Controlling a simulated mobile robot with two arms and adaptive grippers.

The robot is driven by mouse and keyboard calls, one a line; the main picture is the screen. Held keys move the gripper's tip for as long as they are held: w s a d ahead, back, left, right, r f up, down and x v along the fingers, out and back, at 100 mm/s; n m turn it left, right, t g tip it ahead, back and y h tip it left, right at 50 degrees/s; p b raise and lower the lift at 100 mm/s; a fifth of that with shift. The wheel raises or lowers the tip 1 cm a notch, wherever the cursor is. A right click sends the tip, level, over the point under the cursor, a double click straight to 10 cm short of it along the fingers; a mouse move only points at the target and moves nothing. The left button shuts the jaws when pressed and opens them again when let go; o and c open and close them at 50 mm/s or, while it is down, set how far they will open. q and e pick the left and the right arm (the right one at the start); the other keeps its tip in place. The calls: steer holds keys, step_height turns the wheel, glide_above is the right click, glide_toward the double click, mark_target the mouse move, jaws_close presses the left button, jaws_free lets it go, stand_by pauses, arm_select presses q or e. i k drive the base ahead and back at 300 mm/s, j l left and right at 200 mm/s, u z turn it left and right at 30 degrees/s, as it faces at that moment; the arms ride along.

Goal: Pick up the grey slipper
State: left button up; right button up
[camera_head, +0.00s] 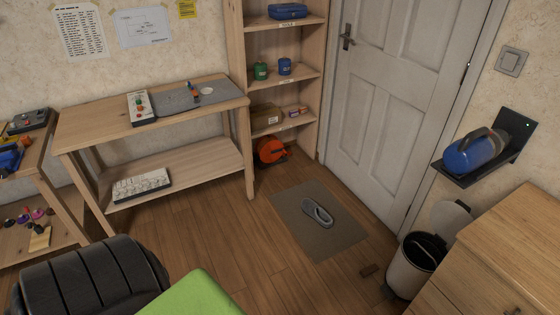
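The grey slipper (317,212) lies on a grey-brown doormat (292,228) on the wooden floor in front of the white door. It is a single slipper, lying flat on its sole, with its opening facing up. Neither of my grippers shows in this view.
A wooden workbench (83,133) stands left of the mat, with an open shelf unit (236,60) behind it. A pedal bin (408,273) with its lid up and a wooden cabinet (515,240) stand at the right. A black chair (85,275) is at front left. Floor before the mat is mostly clear.

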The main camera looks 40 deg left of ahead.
mark_target(309, 208)
steer(key=u, duration=1.1)
steer(key=i+j, duration=0.1)
steer(key=i, duration=0.6)
steer(key=i+j, duration=0.1)
steer(key=i, duration=0.55)
